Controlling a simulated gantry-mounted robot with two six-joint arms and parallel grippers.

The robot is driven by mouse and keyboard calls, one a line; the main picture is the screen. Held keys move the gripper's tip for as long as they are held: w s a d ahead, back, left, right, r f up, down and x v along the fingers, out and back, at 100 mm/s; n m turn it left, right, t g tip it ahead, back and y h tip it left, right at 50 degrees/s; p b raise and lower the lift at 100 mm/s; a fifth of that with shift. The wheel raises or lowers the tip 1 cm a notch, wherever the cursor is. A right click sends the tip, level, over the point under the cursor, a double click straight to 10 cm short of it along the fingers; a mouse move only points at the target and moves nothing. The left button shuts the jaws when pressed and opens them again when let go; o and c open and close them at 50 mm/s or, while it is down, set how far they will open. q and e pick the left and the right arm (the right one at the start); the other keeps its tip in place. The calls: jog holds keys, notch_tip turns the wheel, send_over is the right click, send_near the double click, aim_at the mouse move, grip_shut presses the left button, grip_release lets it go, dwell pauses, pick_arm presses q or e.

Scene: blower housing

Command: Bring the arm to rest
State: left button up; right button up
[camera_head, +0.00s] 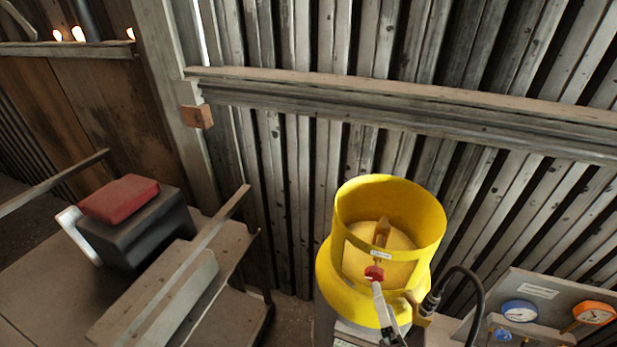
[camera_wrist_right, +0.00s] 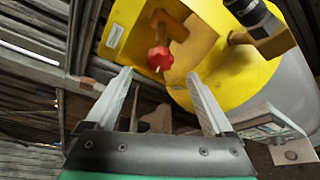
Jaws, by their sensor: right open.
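My right gripper (camera_head: 379,290) shows at the bottom of the head view, in front of a yellow cylinder (camera_head: 337,262). In the right wrist view the right gripper (camera_wrist_right: 160,78) is open, its two fingers apart with nothing between them. A red knob (camera_head: 374,273) sits on a brass valve (camera_head: 382,233) within the opening of the yellow collar. In the wrist view the red knob (camera_wrist_right: 160,58) lies just beyond the fingertips, near the line between them. I cannot tell whether a finger touches it. My left gripper is not in view.
A black hose (camera_head: 462,269) joins a brass fitting at the cylinder's right. A panel with a blue gauge (camera_head: 519,311) and an orange gauge (camera_head: 594,313) stands further right. A black box with a red top (camera_head: 120,198) is at left. Slatted wall (camera_head: 290,165) stands behind.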

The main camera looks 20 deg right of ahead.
jog(key=w+r+m+t, duration=0.2)
jog(key=r+m+t, duration=0.1)
jog(key=r, duration=1)
jog(key=w+r+m+t, duration=0.2)
jog(key=w+r+t, duration=0.1)
jog(key=r, duration=1)
jog(key=s+a+r+m+t+y, duration=0.2)
jog(key=s+r+m, duration=0.1)
jog(key=r, duration=0.3)
jog(key=s+a+r+m+t+y, duration=0.2)
jog(key=s+r+m+y, duration=0.1)
jog(key=r+m, duration=0.3)
jog(key=s+a+r+m+t+y, duration=0.2)
jog(key=s+r+m, duration=0.1)
jog(key=r, duration=0.5)
jog(key=shift+s+a+m+t, duration=0.15)
jog(key=shift+a+m+t, duration=0.2)
jog(key=shift+m, duration=0.55)
jog(key=shift+r, duration=0.1)
